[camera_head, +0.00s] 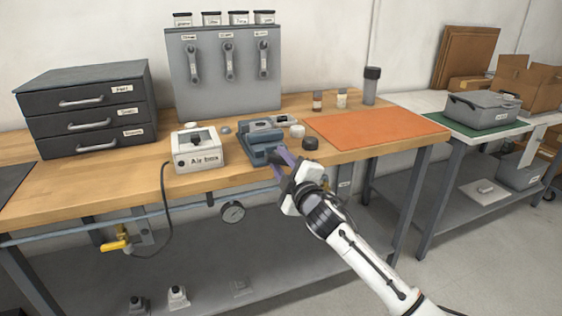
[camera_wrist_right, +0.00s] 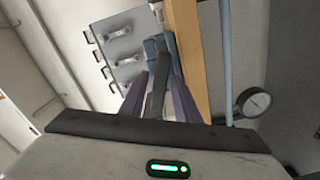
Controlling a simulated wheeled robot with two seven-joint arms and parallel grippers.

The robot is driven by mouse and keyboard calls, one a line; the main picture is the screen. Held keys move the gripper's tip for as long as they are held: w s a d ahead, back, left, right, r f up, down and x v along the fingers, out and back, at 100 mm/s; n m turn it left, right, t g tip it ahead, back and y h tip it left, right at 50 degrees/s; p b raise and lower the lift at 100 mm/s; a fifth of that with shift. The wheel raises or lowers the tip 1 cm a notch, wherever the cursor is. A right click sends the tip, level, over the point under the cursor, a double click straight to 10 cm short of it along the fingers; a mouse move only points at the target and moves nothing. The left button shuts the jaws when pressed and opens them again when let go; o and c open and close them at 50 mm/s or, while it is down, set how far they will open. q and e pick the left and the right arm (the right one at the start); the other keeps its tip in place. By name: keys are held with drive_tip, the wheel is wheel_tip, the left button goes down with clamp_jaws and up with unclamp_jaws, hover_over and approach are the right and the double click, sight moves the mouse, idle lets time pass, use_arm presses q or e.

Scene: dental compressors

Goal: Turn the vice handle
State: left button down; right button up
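The blue-grey vice (camera_head: 262,143) sits at the front edge of the wooden workbench, left of the orange mat. Its dark grey handle (camera_head: 276,172) hangs at the front, partly hidden by my gripper. My right gripper (camera_head: 284,160), with purple fingers, is at the front of the vice. In the right wrist view, the fingers (camera_wrist_right: 160,88) stand apart on either side of the dark handle bar (camera_wrist_right: 157,95). Part of the vice (camera_wrist_right: 155,48) shows beyond them. Contact between fingers and bar is not clear. My left gripper is not in view.
A white air box (camera_head: 198,155) stands left of the vice. A dark round knob (camera_head: 310,143) and small white part (camera_head: 297,131) are close on its right. An orange mat (camera_head: 375,128) lies further right. A gauge (camera_head: 233,212) hangs below the bench edge.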

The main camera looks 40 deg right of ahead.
drive_tip(key=shift+o, duration=0.2)
drive_tip(key=shift+s, duration=0.1)
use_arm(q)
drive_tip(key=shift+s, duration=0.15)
use_arm(e)
drive_tip(key=v, duration=1)
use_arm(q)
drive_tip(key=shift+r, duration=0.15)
